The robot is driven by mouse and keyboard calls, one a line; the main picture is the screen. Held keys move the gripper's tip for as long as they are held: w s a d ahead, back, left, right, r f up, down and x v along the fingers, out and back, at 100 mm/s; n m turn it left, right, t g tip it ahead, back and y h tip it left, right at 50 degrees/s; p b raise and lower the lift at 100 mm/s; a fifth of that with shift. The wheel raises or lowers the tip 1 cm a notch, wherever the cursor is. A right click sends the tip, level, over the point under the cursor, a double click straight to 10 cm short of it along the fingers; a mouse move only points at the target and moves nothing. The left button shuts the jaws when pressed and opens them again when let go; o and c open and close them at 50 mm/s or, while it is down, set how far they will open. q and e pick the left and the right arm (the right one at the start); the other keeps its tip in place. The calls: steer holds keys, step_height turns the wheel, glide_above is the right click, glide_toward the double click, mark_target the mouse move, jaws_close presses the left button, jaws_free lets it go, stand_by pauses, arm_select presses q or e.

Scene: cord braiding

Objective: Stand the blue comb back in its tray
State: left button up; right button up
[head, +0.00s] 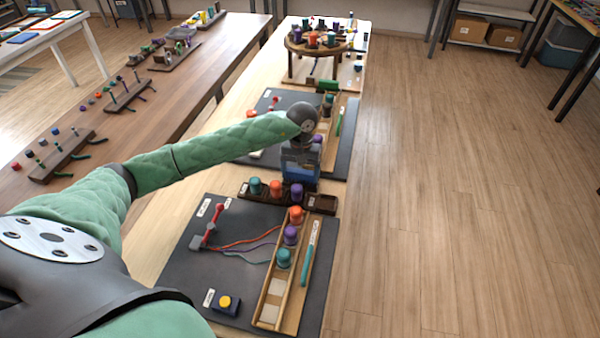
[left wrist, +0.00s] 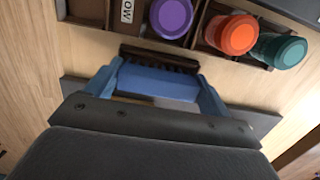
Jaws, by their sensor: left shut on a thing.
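The comb is beside the rack, outside the tray. My right gripper is not in view.
The rack holds a teal spool (head: 255,186), an orange spool (head: 276,188) and a purple spool (head: 296,193). A wooden rail (head: 270,302) with more spools, a red stand (head: 210,228) with cords and a yellow button (head: 225,301) are on the near mat.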

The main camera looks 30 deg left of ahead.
arm_select(q)
steer(key=o, duration=0.9)
